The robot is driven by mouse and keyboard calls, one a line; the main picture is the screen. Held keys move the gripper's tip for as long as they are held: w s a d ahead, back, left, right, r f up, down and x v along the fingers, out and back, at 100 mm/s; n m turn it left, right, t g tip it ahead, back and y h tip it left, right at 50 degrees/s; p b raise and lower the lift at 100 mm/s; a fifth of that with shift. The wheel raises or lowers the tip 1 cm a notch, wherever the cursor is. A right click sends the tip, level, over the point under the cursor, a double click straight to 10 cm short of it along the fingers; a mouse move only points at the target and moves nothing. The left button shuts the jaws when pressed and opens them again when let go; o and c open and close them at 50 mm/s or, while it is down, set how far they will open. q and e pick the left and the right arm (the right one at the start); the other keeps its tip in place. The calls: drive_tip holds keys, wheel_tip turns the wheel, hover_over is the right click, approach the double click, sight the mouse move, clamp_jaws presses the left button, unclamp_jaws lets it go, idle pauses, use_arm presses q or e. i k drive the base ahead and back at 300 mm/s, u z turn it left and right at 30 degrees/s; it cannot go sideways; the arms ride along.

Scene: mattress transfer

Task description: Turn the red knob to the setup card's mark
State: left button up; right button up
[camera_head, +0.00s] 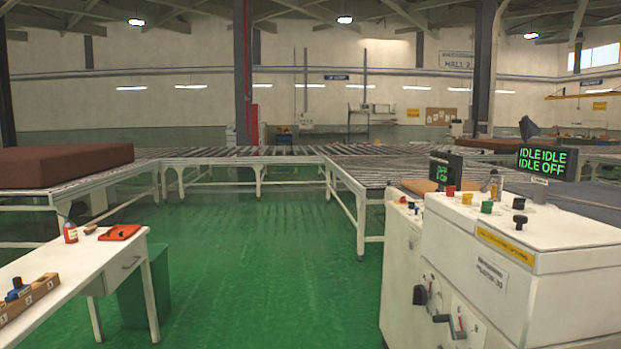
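A white control console (590,258) stands at the right. On its top are a red knob or button (450,191), a yellow one (467,198), a green one (487,207) and a black knob (520,221). A smaller red control (403,199) sits on the lower cabinet to the left. I cannot tell which red control is the task's red knob, nor read any mark around it. The front has a black knob (420,294) and a dial plate (460,323). No setup card can be made out for sure. Neither of my grippers is in view.
A display (547,162) reads IDLE IDLE, IDLE OFF; a smaller screen (445,170) stands beside it. A white workbench (75,262) is at left, with a red tray (119,232). A brown mattress (65,165) lies on the roller conveyor (240,155). The green floor (240,270) between is clear.

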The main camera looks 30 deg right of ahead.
sight(450, 190)
drive_tip(key=i, duration=1.8)
drive_tip(key=z, duration=0.7)
